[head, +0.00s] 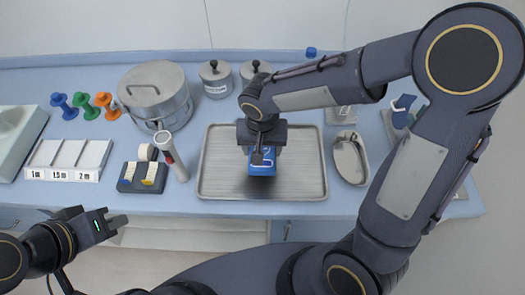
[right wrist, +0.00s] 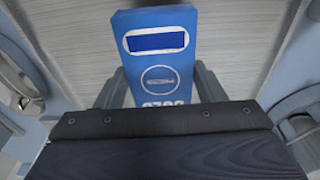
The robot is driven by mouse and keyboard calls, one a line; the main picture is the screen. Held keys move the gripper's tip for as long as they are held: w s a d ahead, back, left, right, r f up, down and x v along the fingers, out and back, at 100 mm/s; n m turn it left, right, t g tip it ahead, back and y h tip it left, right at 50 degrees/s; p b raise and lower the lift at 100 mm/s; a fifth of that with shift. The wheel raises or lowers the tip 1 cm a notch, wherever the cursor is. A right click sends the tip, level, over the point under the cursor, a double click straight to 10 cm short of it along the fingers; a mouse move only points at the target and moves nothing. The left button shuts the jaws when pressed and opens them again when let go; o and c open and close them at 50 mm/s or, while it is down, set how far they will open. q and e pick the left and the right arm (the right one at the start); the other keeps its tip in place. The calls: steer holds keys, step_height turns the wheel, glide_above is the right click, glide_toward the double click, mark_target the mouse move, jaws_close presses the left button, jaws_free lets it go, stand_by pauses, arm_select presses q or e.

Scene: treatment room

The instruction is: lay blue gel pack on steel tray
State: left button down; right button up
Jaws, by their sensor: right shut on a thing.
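The blue gel pack (head: 262,170) is in my right gripper (head: 262,150), over the middle of the steel tray (head: 215,180). In the right wrist view the pack (right wrist: 160,78) stands out between the two fingers of the right gripper (right wrist: 160,92), with white print on its face. The brushed metal tray (right wrist: 235,40) lies behind it. I cannot tell whether the pack touches the tray. The gripper hides part of the pack in the head view. My left gripper (head: 112,223) is empty, in front of the counter at the lower left; its finger gap is unclear.
A kidney dish (head: 350,160) stands right of the tray. A white tube (head: 171,157) and a tape holder (head: 141,177) stand to its left. A lidded steel pot (head: 155,92) and small canisters (head: 216,80) are behind. A sectioned white box (head: 67,160) is at the far left.

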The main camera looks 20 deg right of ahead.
steer(key=shift+w+d+f, duration=0.1)
steer(key=shift+w+f, duration=0.05)
steer(key=shift+f, duration=0.15)
steer(key=shift+w+f, duration=0.15)
steer(key=shift+f, duration=1.55)
steer(key=shift+f, duration=0.2)
steer(key=o, duration=1.2)
steer(key=shift+c, duration=0.2)
steer(key=shift+r, duration=0.15)
